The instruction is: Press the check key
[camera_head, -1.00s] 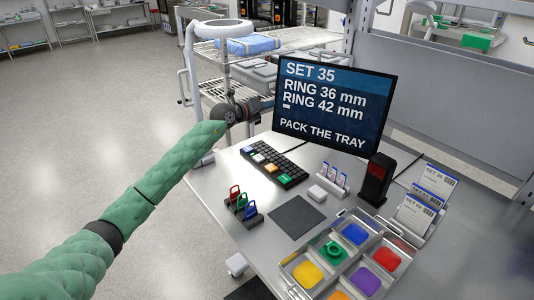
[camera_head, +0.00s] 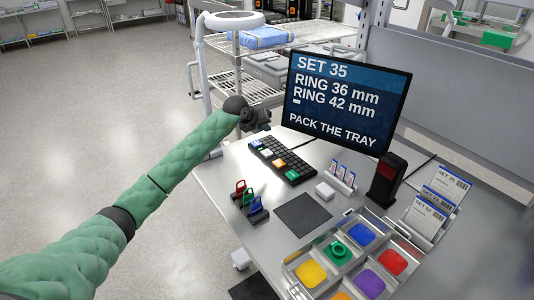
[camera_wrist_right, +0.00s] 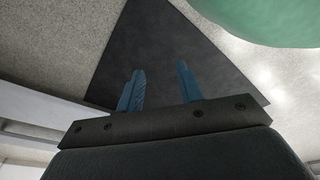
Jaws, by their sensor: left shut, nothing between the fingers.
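A black keyboard (camera_head: 272,155) lies on the grey table in front of the monitor. It has blue, white, orange and green keys; the green key (camera_head: 292,174) is at its near right end. The key markings are too small to read, so I cannot tell which is the check key. My left gripper (camera_head: 264,123) is shut and empty, in the air beyond the keyboard's far left end, near the monitor's left edge. It appears apart from the keys. My right gripper (camera_wrist_right: 160,85) shows two blue fingers spread apart with nothing between them, above a dark mat and the floor.
The monitor (camera_head: 345,100) reads SET 35, RING 36 mm, RING 42 mm, PACK THE TRAY. A sectioned tray (camera_head: 318,248), coloured clips (camera_head: 249,198), a white block (camera_head: 325,191), a black scanner-like stand (camera_head: 385,180) and card holders (camera_head: 437,202) stand around a dark pad (camera_head: 303,213).

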